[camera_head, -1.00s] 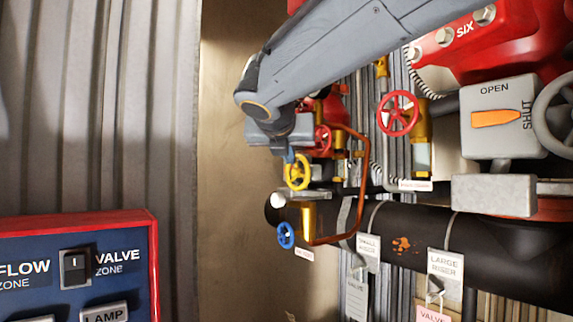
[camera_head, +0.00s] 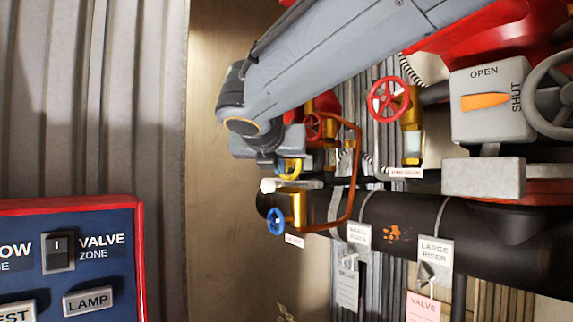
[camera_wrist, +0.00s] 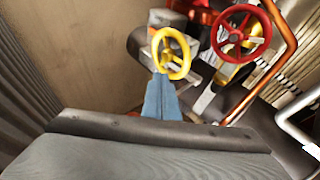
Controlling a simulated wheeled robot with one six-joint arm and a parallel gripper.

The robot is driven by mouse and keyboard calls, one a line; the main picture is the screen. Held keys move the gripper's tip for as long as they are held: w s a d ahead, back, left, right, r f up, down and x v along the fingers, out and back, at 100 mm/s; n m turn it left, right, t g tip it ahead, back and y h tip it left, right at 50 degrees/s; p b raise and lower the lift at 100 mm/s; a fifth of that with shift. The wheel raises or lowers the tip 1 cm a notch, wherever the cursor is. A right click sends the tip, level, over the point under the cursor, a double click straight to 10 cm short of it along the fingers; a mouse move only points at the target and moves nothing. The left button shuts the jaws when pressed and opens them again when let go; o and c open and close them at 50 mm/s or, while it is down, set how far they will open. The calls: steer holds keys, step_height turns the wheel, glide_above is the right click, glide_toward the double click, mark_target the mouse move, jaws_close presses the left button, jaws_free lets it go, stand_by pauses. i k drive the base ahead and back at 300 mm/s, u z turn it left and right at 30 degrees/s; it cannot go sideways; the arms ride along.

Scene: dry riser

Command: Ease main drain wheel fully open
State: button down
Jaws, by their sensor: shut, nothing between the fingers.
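Several handwheels show, and their small labels are too blurred to tell which is the main drain wheel. A yellow wheel (camera_head: 291,173) is partly hidden by my wrist in the head view. In the wrist view the yellow wheel (camera_wrist: 185,52) stands just beyond my gripper (camera_wrist: 160,76). The blue fingers are together and empty, their tips at the wheel's lower left rim; I cannot tell whether they touch. A red wheel (camera_wrist: 241,36) is to the right. A larger red wheel (camera_head: 388,99) and a small blue wheel (camera_head: 276,221) also show in the head view.
A copper pipe (camera_head: 356,185) bends close right of the yellow wheel. A thick black pipe (camera_head: 400,215) runs below. A grey OPEN/SHUT box (camera_head: 490,105) stands right, and a red-framed panel (camera_head: 95,245) lower left. Bare wall (camera_head: 220,240) lies left of the valves.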

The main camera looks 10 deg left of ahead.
mark_target(387, 98)
steer(key=k, duration=1)
